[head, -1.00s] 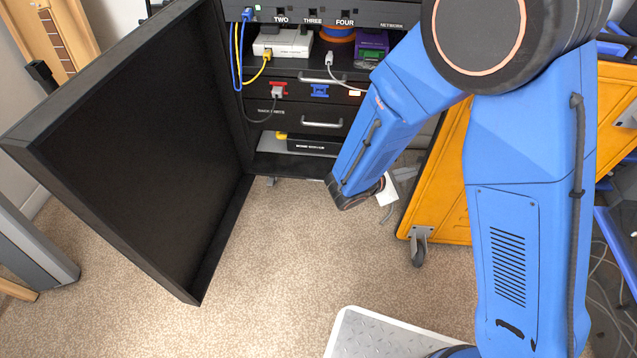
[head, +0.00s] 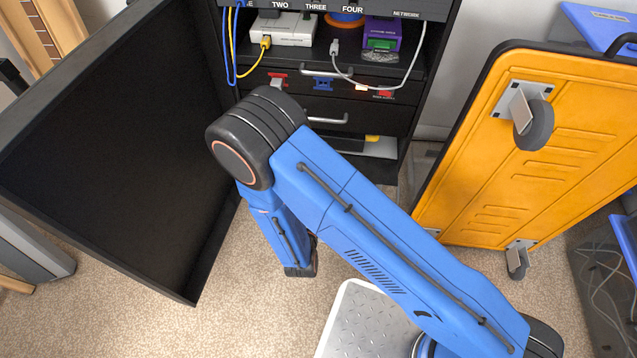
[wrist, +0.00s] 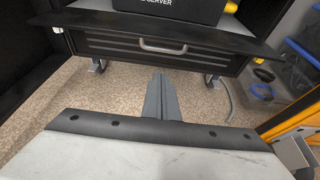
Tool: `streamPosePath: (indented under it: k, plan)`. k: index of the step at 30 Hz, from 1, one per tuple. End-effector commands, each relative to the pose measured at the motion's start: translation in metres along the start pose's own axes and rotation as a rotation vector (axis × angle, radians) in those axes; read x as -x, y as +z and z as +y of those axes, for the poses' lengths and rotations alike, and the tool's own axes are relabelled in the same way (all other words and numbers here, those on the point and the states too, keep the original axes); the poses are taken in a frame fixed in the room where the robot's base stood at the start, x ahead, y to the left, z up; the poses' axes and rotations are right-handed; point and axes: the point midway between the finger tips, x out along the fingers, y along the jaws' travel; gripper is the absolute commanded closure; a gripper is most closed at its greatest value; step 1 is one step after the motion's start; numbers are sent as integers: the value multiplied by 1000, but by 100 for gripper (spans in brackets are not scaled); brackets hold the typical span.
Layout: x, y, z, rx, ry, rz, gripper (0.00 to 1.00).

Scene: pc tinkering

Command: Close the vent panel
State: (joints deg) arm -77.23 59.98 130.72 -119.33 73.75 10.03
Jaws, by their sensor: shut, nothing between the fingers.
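A black cabinet (head: 385,116) stands open at the back. Its large black door (head: 110,150) is swung wide open at the left. In the wrist view, a slatted black panel with a grey handle (wrist: 165,47) is low on the cabinet, under a black ledge that juts out. I cannot tell for certain which part is the vent panel. My gripper (wrist: 161,97) shows in the wrist view with its grey fingers together and empty, above the carpet and in front of the slatted panel, apart from it. My arm hides the gripper in the head view.
An orange panel with casters (head: 540,150) stands at the right, close to the cabinet. Blue and yellow cables (head: 231,50) hang in the cabinet's upper part. Carpet between the door and the orange panel is clear apart from my arm and base.

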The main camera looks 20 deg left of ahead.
Motion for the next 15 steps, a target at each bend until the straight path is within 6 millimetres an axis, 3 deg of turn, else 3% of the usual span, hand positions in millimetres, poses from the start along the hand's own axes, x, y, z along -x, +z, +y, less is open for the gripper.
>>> streamPosePath:
  k: [5,15]
  plan:
    - [-14,-2,1,1,4,1,100]
    - [-71,-2,0,0,1,0,100]
